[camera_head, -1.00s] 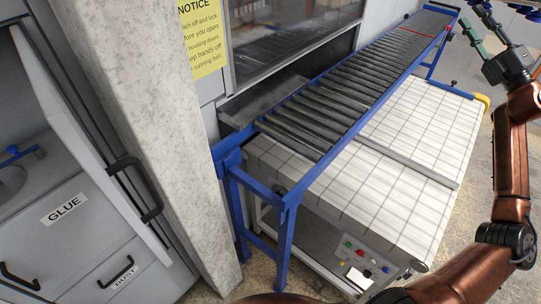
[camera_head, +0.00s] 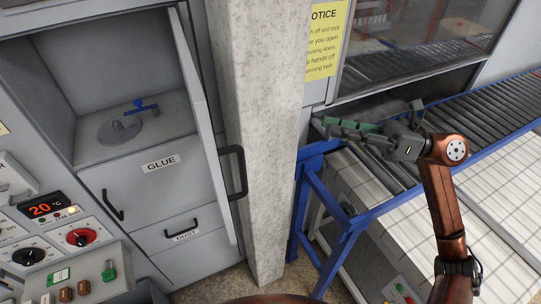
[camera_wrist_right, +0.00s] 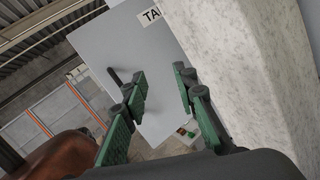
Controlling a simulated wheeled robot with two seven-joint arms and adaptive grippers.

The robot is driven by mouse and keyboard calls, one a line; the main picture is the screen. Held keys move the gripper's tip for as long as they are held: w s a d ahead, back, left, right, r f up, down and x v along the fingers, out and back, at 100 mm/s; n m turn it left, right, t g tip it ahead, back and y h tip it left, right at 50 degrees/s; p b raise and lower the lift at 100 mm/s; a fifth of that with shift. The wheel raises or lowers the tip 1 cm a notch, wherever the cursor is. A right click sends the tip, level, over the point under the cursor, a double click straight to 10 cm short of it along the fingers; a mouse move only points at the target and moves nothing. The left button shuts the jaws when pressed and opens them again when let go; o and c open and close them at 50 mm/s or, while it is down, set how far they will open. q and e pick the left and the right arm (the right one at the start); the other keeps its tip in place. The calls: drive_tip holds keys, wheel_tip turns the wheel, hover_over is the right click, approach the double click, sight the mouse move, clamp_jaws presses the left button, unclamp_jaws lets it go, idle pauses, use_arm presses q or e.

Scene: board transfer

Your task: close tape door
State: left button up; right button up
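The grey tape door (camera_head: 203,112) stands open, seen almost edge-on in the head view. Its black handle (camera_head: 237,172) is on the outer side, facing the pillar. In the right wrist view the door's outer face (camera_wrist_right: 135,55) shows, with a label partly reading "TA" and the handle (camera_wrist_right: 114,77). My right gripper (camera_head: 335,128) is right of the pillar, in front of the conveyor's near end, apart from the door. Its green-padded fingers (camera_wrist_right: 160,92) are open and empty in the wrist view. My left gripper is out of view.
A concrete pillar (camera_head: 255,130) stands between the door and my right gripper. The open compartment (camera_head: 100,70) holds a disc with a blue handle (camera_head: 140,106). Below are the GLUE (camera_head: 140,190) and DUST (camera_head: 190,245) fronts. The blue-framed conveyor (camera_head: 345,225) lies to the right.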

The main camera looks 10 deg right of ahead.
drive_tip(key=s+a+f+n+g+h+p, duration=0.1)
drive_tip(key=s+a+n+g, duration=0.55)
drive_tip(key=a, duration=0.75)
drive_tip(key=t+p, duration=0.1)
drive_tip(key=p, duration=0.1)
hover_over(244, 190)
drive_tip(key=shift+w+d+f, duration=0.1)
drive_tip(key=shift+w+f, duration=0.05)
drive_tip(key=shift+w, duration=0.1)
drive_tip(key=shift+c, duration=0.3)
clamp_jaws()
